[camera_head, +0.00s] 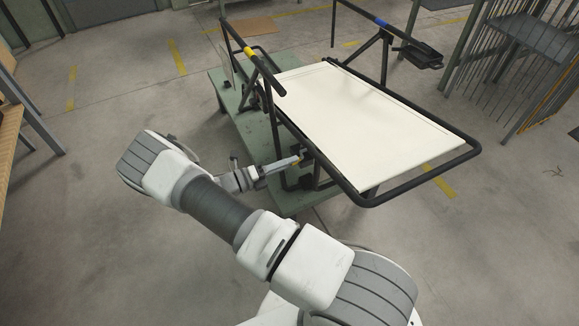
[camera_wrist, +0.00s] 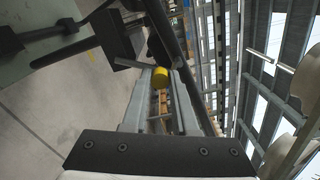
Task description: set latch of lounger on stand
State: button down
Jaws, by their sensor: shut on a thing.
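The lounger has a cream panel (camera_head: 360,115) in a black tubular frame (camera_head: 425,182), with raised black bars on both sides. It stands on a green stand (camera_head: 255,128). My gripper (camera_head: 298,161) reaches in from the left, below the panel's near left edge. In the wrist view my gripper (camera_wrist: 162,80) is shut on a yellow cylindrical end piece (camera_wrist: 160,77), which appears to be the latch's knob. Its colour shows only as a small spot at the fingertips in the head view. The rest of the latch is hidden or too small to tell.
A yellow band (camera_head: 248,51) marks the left bar and a blue band (camera_head: 380,22) the right one. A wire rack (camera_head: 535,60) stands at the right. A wooden bench (camera_head: 10,125) is at the left edge. Concrete floor around the stand's left side is clear.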

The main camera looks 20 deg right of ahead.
jog(key=shift+w+r+n, duration=0.25)
jog(key=shift+w+n, duration=0.2)
jog(key=shift+n, duration=0.45)
jog(key=c, duration=0.7)
grip_release()
jog(key=shift+a, duration=0.1)
jog(key=a, duration=1.7)
jog(key=shift+s+a, duration=0.15)
jog(key=shift+s, duration=0.1)
jog(key=shift+r, duration=0.1)
